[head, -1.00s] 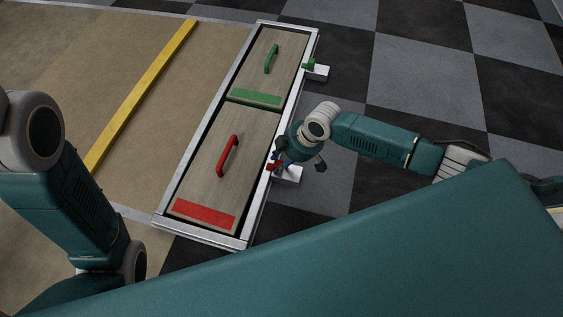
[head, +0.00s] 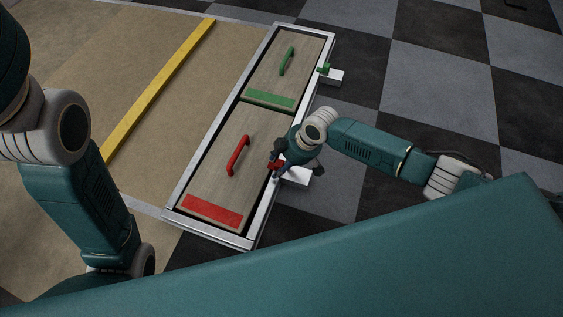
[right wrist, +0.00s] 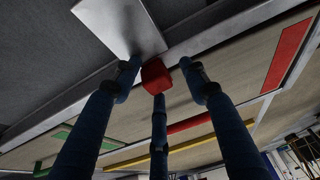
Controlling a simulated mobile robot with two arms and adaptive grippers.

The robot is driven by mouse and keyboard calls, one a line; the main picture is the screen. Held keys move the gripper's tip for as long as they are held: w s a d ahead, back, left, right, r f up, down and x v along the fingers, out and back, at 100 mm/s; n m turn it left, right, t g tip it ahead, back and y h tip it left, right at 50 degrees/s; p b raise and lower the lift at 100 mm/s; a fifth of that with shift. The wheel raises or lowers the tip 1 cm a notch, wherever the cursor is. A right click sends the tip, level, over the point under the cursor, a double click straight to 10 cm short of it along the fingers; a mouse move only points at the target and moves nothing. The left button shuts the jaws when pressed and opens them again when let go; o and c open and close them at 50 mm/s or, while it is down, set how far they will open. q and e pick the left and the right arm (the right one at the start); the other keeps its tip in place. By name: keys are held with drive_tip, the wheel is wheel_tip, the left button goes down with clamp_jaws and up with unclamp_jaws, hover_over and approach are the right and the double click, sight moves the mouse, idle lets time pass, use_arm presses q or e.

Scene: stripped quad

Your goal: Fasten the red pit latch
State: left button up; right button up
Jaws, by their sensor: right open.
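The red latch (head: 273,166) is a small red piece on the right rail of the metal frame, beside the wooden panel with the red handle (head: 238,156). In the right wrist view it is a red block (right wrist: 156,77) next to a pale plate (right wrist: 120,25). My right gripper (head: 279,162) is at the latch and partly covers it. It is open, and its dark blue fingers (right wrist: 160,82) spread around the red block. Whether any finger touches it, I cannot tell. My left arm shows at the left; its gripper is out of view.
A second panel with a green handle (head: 287,61) lies farther back in the same frame (head: 207,236). Its green latch (head: 324,69) sits by a white bracket (head: 334,78). Another white bracket (head: 298,176) sticks out beside the red latch. Checkered floor (head: 430,90) is clear to the right.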

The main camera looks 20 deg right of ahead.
drive_tip(key=shift+w+d+r, duration=0.1)
drive_tip(key=shift+r, duration=0.05)
drive_tip(key=shift+d+r, duration=0.1)
drive_tip(key=shift+r, duration=0.2)
drive_tip(key=v, duration=1.1)
drive_tip(key=shift+s, duration=0.3)
